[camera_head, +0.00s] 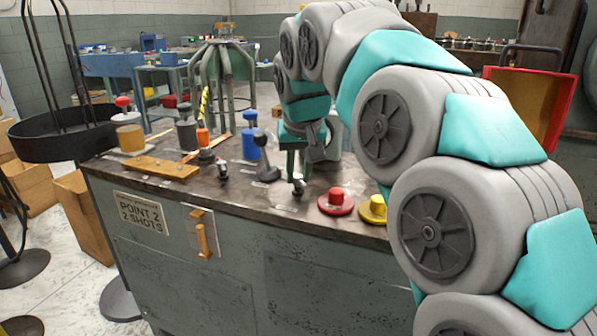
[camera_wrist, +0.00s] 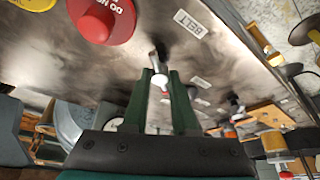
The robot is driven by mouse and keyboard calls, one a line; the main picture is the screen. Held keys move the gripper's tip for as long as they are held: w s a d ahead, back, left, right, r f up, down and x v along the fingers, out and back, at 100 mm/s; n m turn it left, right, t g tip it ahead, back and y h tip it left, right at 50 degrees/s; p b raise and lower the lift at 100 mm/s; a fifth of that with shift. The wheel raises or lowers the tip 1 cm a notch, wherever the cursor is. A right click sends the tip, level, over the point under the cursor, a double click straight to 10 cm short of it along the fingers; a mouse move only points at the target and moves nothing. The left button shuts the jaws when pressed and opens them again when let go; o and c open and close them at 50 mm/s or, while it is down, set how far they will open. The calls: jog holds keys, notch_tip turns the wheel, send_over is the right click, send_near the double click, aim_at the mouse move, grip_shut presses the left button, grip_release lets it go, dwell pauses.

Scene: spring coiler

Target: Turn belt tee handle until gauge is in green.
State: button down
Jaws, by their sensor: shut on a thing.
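My gripper (camera_wrist: 161,74) points down at the bench top, with its dark green fingers close together on the belt tee handle (camera_wrist: 158,80), a small metallic piece with a pale end. A white label reading BELT (camera_wrist: 190,24) lies on the bench beside it. In the head view my gripper (camera_head: 297,170) is over the bench's front part, with the tee handle (camera_head: 298,187) just under it. The handle is partly hidden by the fingers. I cannot make out a gauge face or a green zone in either view.
A red button (camera_head: 335,202) and a yellow button (camera_head: 374,210) stand to the right on the bench (camera_head: 255,197). A black ball-topped lever (camera_head: 265,160), a blue bottle (camera_head: 250,147) and another small handle (camera_head: 222,171) stand to the left. An orange lever (camera_head: 203,240) is on the front panel.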

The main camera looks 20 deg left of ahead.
jog(key=shift+n, duration=0.3)
jog(key=c, duration=0.7)
grip_release()
jog(key=v, duration=0.7)
jog(key=shift+r, duration=0.4)
jog(key=shift+d, duration=0.1)
